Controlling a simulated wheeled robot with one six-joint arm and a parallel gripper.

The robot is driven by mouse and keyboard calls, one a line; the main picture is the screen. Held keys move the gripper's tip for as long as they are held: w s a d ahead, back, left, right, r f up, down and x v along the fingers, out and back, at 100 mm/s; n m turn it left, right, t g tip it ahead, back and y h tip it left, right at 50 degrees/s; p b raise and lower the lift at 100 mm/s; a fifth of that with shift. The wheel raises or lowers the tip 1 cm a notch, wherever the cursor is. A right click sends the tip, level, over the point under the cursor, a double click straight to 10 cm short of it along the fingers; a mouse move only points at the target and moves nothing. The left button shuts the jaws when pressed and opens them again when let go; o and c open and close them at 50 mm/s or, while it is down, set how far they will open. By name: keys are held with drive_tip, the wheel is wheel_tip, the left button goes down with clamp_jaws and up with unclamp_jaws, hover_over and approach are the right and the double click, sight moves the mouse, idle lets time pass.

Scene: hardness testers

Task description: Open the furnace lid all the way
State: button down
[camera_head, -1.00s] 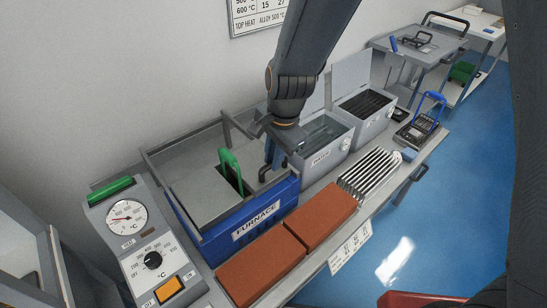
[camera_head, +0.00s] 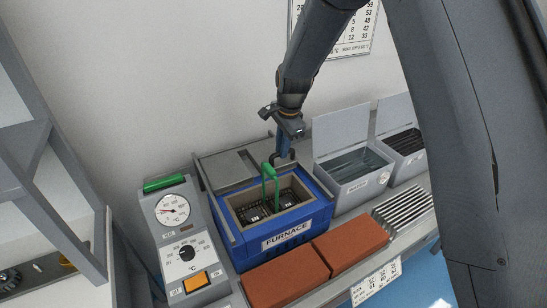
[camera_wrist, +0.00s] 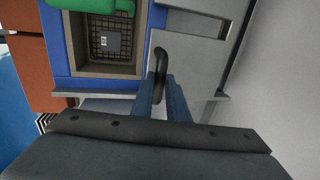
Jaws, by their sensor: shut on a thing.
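The blue furnace (camera_head: 287,240) stands on the bench, its chamber uncovered at the front. The grey sliding lid (camera_head: 232,168) lies behind the opening, toward the wall, and fills the right part of the wrist view (camera_wrist: 192,55). My gripper (camera_head: 285,152) is shut on the lid's dark handle at the lid's right side; the wrist view shows the handle (camera_wrist: 160,64) between the blue fingers. Dark wire baskets (camera_head: 256,212) sit in the chamber, and one shows in the wrist view (camera_wrist: 108,42). A green handle (camera_head: 269,178) rises above them.
A control panel (camera_head: 184,245) with a dial stands left of the furnace. Orange-brown bricks (camera_head: 350,240) lie in front. A water tank (camera_head: 352,185) with a raised lid stands close on the right, beside a metal rack (camera_head: 405,210). The wall is close behind.

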drive_tip(key=shift+w, duration=0.1)
drive_tip(key=c, duration=1.7)
unclamp_jaws()
drive_tip(key=r, duration=0.2)
drive_tip(key=s+r+b, duration=0.1)
drive_tip(key=r, duration=0.4)
drive_tip(key=shift+s+d+r+b, duration=0.2)
drive_tip(key=shift+d+r+b, duration=0.15)
drive_tip(key=shift+d+b, duration=0.05)
drive_tip(key=s+d+f+n, duration=0.1)
drive_tip(key=s+d+n, duration=0.3)
drive_tip(key=s, duration=0.5)
drive_tip(key=s+d+n, duration=0.4)
drive_tip(key=s+d, duration=0.5)
drive_tip(key=s+d+f+n+h, duration=0.1)
drive_tip(key=s+d+n, duration=0.2)
drive_tip(key=s+d, duration=0.4)
drive_tip(key=shift+s+f+n+g, duration=0.15)
drive_tip(key=shift+s+n+g, duration=0.05)
drive_tip(key=shift+s, duration=0.45)
drive_tip(key=shift+s+f+n+g, duration=0.15)
drive_tip(key=shift+s+n+g, duration=0.05)
drive_tip(key=shift+s, duration=0.45)
